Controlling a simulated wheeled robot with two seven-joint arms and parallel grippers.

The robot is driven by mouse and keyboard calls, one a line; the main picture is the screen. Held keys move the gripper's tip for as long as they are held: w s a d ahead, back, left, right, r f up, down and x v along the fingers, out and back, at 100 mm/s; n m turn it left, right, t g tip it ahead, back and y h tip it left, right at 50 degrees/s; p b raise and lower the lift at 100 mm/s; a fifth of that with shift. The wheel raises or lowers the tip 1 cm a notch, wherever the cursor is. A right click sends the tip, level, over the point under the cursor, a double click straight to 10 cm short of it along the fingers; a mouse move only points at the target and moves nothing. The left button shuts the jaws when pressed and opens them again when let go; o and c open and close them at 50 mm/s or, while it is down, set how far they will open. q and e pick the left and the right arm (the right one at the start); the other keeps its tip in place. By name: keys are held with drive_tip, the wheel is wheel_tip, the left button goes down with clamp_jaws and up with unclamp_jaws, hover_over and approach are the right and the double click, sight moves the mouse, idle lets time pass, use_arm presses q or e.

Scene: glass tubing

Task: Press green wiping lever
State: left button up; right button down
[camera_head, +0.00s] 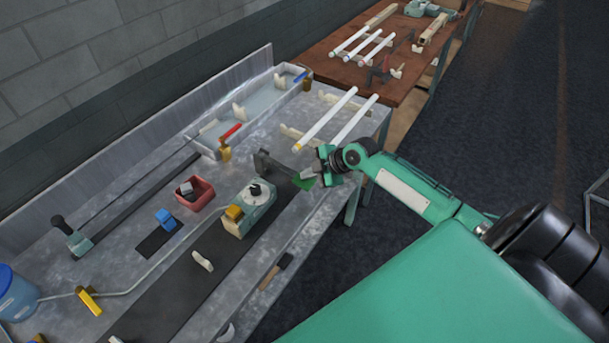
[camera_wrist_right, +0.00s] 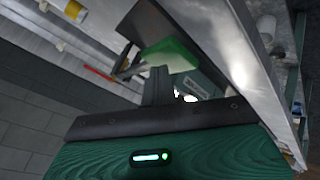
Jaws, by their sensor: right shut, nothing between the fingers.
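The green wiping lever (camera_head: 303,183) is at the right end of the dark strip on the metal bench, near the bench's front edge. It also shows as a green paddle in the right wrist view (camera_wrist_right: 168,54), just beyond my fingertips. My right gripper (camera_head: 312,173) is shut and empty, right at the lever. In the right wrist view its dark fingers (camera_wrist_right: 158,80) overlap the near edge of the paddle; I cannot tell whether they touch it. My left gripper is not in view.
A grey bracket (camera_head: 270,163) stands left of the lever. A green device with a yellow block (camera_head: 236,222) stands on the strip. White tubes (camera_head: 335,115) lie at the bench's right end. A red bin (camera_head: 195,194) and a long tray (camera_head: 250,118) are farther back.

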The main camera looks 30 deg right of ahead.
drive_tip(key=shift+f+b, duration=0.75)
drive_tip(key=shift+f, duration=0.3)
idle(0.7)
idle(0.5)
drive_tip(key=shift+r+p, duration=1.85)
drive_tip(key=shift+r, duration=0.9)
wheel_tip(320, 180, up, 5)
drive_tip(key=p, duration=0.3)
